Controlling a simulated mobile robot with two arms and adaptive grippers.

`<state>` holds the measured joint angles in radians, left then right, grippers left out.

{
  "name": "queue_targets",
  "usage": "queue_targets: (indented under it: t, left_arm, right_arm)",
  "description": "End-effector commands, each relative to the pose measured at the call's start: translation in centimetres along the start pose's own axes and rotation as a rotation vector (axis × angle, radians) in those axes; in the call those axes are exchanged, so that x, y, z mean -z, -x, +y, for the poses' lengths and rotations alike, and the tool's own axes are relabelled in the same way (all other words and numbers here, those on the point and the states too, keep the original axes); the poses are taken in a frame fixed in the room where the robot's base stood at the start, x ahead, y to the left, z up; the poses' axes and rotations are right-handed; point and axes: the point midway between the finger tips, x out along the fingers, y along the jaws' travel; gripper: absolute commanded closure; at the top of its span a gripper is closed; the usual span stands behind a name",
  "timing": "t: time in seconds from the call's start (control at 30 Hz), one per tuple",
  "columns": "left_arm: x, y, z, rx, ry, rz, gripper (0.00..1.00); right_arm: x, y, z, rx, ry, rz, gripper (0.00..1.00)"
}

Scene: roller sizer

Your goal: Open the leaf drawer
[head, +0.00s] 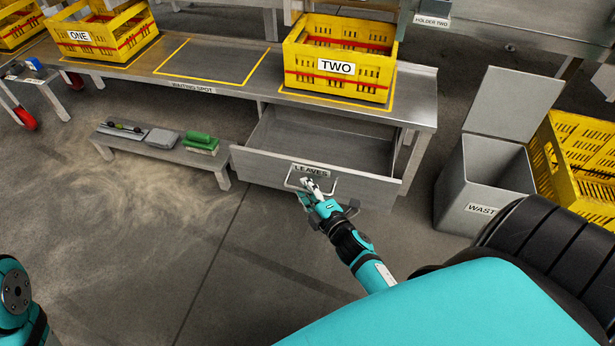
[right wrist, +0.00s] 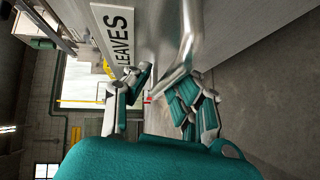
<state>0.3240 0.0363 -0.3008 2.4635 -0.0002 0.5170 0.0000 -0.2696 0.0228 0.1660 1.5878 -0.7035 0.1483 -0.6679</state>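The leaf drawer (head: 265,164), with a grey front labelled LEAVES, is pulled well out from under the bench. Its inside shows bare, with no leaves visible. Its bow-shaped metal handle (head: 290,182) is on the front; in the right wrist view the handle (right wrist: 188,50) runs down between my fingers beside the LEAVES label (right wrist: 120,38). My right gripper (head: 309,184) is at the handle, its fingertips closed around the bar; it also shows in the right wrist view (right wrist: 160,82). My left arm shows at the lower left edge; its gripper is out of view.
Yellow crate TWO (head: 300,72) stands on the bench (head: 425,85) above the drawer, with crate ONE (head: 75,50) farther left. A low stand (head: 165,152) with tools is left of the drawer. The waste bin (head: 465,195) stands close on the right. The floor in front is clear.

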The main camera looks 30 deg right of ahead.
Motion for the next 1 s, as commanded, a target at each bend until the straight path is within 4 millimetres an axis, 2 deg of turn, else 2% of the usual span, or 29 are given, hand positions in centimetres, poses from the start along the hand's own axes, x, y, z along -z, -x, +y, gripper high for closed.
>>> queue_targets:
  t: [0.1, 0.33, 0.43, 0.57, 0.8, 1.0]
  left_arm:
    - [0.0, 0.0, 0.0, 0.0, 0.0, -0.001, 0.6]
    - [-0.1, 0.1, -0.1, 0.002, -0.001, -0.005, 0.6]
    - [0.0, 0.0, -0.1, 0.002, -0.001, -0.004, 0.6]
    - [0.0, 0.0, -0.1, 0.002, -0.001, -0.003, 0.6]
    - [0.0, 0.0, 0.0, 0.001, -0.001, -0.002, 0.6]
    - [0.0, 0.0, 0.0, 0.001, 0.0, -0.002, 0.6]
  right_arm:
    - [0.0, 0.0, -0.1, 0.003, 0.001, -0.001, 0.66]
    - [-0.1, 0.1, -0.2, 0.005, 0.002, -0.002, 0.66]
    - [-0.1, 0.8, -0.3, 0.006, 0.002, -0.002, 0.66]
    - [-0.1, 2.9, -0.4, 0.008, 0.002, -0.003, 0.66]
    - [-0.1, 8.1, -0.3, 0.008, 0.0, -0.003, 0.66]
    - [-0.1, 11.1, -0.2, 0.006, 0.001, -0.003, 0.66]
